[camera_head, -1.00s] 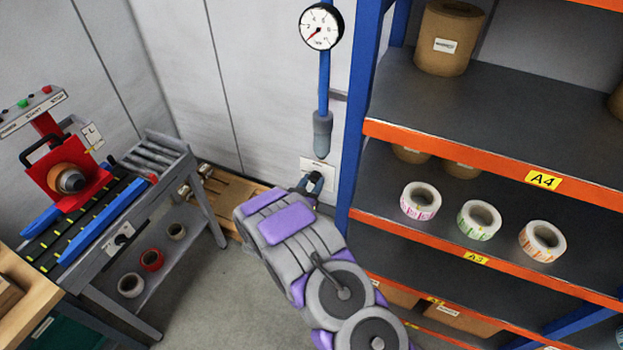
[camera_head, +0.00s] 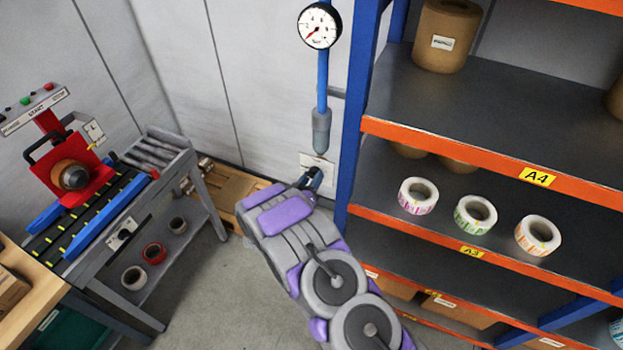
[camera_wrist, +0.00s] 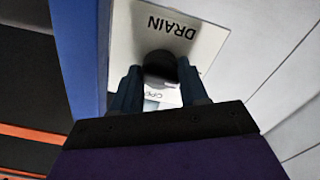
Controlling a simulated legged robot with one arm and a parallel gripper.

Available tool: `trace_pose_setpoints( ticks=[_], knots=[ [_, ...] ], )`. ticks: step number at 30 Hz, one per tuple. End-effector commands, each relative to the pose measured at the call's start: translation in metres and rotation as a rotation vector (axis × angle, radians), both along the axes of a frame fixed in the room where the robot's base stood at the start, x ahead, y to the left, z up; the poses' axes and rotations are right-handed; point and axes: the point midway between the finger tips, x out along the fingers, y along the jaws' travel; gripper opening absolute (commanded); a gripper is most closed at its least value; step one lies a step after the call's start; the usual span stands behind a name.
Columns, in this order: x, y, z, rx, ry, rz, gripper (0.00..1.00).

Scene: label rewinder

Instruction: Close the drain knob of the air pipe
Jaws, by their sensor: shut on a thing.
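The blue air pipe (camera_head: 323,80) runs down the wall from a round gauge (camera_head: 319,26) to a grey lower end (camera_head: 321,132). Below it, a white plate marked DRAIN (camera_wrist: 203,30) is on the wall; it also shows in the head view (camera_head: 322,163). My gripper (camera_wrist: 160,74) is in front of this plate, its two fingers shut on the dark drain knob (camera_wrist: 160,62). In the head view my gripper (camera_head: 312,178) reaches the plate from the front, and the knob is hidden by the fingers. The knob's exact angle cannot be told.
A shelf with a blue post (camera_head: 357,110) and orange beams stands close on the right, holding label rolls (camera_head: 417,196). The red label rewinder (camera_head: 75,175) stands on a bench at left. A wooden pallet (camera_head: 225,190) lies by the wall. The grey floor in front is open.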

Motion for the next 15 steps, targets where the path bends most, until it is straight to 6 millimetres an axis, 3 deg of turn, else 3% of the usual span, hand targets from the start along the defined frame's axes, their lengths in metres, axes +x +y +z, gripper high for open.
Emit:
trace_pose_setpoints(
  ticks=[3,4,12,15],
  knots=[
    [0.0009,0.0036,0.002,0.001,-0.004,0.008,0.13],
    [0.0009,0.0036,0.0021,0.001,-0.004,0.008,0.44],
    [-0.0002,0.0017,0.0017,0.001,-0.004,0.005,0.69],
    [-0.0004,0.0,0.0017,0.002,-0.004,0.004,0.69]
  ],
)
